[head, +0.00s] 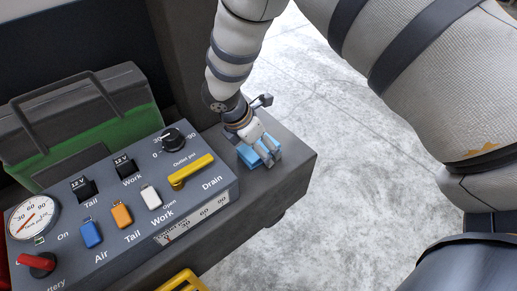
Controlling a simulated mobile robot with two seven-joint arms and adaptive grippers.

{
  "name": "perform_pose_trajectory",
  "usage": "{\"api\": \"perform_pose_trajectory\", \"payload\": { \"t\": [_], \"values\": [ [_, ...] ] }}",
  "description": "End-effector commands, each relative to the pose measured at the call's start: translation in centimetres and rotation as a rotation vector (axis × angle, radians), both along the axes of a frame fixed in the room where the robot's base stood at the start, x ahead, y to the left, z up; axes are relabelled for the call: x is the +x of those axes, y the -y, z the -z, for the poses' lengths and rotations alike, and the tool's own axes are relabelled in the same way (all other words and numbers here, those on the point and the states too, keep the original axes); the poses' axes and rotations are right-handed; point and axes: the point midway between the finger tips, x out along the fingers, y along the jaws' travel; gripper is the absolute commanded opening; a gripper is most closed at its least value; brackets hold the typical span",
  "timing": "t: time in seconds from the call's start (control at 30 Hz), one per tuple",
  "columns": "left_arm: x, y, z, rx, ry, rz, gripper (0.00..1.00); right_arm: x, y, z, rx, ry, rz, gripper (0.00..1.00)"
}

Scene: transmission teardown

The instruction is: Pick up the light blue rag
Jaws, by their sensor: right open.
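The light blue rag (247,155) is a small folded piece on the dark ledge, to the right of the control panel. My right gripper (263,153) is over the rag, pointing down, with its fingers apart at or just above it. The gripper hides part of the rag, and I cannot tell whether the fingers touch it. My left gripper is not in view.
The control panel (107,241) with switches, a gauge (34,217) and a yellow handle (191,171) stands left of the rag. A green and grey case (88,122) is behind it. The ledge (291,151) ends close to the right, above a grey floor (345,180).

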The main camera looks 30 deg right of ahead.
Motion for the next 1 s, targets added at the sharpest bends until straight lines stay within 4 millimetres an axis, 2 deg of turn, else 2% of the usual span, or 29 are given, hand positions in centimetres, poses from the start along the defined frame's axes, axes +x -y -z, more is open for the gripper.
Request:
{"api": "perform_pose_trajectory", "payload": {
  "t": [0.8, 1.0],
  "values": [
    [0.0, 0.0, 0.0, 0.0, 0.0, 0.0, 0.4, 0.01, -0.04, 0.36, 0.001, 0.001, 0.001, 0.78],
    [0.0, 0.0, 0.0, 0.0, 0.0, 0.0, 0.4, 0.0, -0.04, 0.37, 0.0, 0.001, 0.001, 0.35]
  ]
}}
